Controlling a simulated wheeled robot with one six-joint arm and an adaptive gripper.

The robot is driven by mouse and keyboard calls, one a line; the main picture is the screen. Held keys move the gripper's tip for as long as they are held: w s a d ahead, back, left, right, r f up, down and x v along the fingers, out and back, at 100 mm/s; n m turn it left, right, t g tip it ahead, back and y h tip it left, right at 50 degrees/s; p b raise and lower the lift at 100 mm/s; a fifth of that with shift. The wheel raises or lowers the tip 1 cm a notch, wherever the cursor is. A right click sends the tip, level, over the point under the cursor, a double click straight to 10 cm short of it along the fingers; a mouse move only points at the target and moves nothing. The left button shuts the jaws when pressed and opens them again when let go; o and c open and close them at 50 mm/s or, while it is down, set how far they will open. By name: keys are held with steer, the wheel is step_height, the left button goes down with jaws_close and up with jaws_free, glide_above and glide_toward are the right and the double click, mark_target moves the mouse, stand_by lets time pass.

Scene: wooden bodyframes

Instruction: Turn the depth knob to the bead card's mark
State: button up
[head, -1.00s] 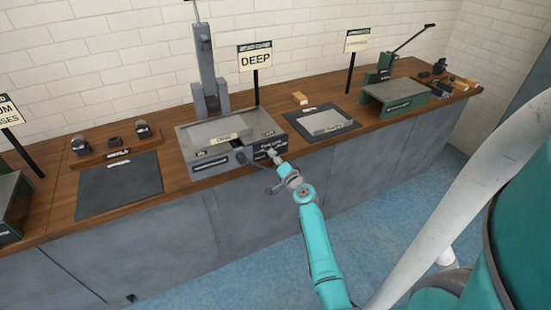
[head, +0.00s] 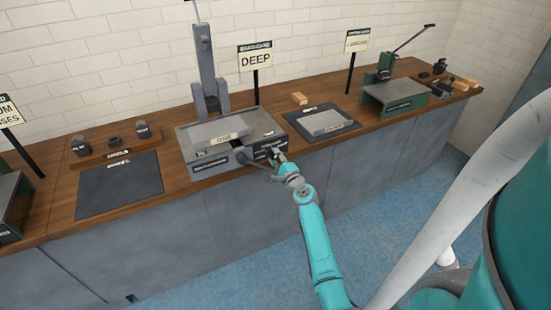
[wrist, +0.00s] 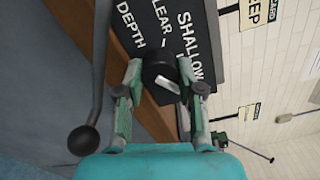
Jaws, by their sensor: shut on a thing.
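The bead card (head: 255,58) stands behind the press and reads DEEP; part of it shows in the wrist view (wrist: 258,10). The depth knob (wrist: 157,66) is dark and round with a white strip on it. It sits on the press's black front plate (wrist: 150,22), where SHALLOW, DEPTH and a partly hidden word ending in LEAR can be read. My gripper (wrist: 161,78) is shut on the knob, one finger on each side. The white strip slants toward the SHALLOW side in the wrist view; I see no DEEP label on the plate. In the head view my gripper (head: 277,154) hides the knob.
A lever with a dark ball end (wrist: 83,140) hangs close beside my gripper. The grey press (head: 207,75) stands on the wooden bench (head: 180,180). A dark mat (head: 120,186) lies to its left, a tray (head: 322,122) and green press (head: 395,95) to its right.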

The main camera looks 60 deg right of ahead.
steer(key=shift+m, duration=0.7)
steer(key=o, duration=1.1)
steer(key=shift+o, duration=0.2)
steer(key=shift+s, duration=0.1)
steer(key=v, duration=1.2)
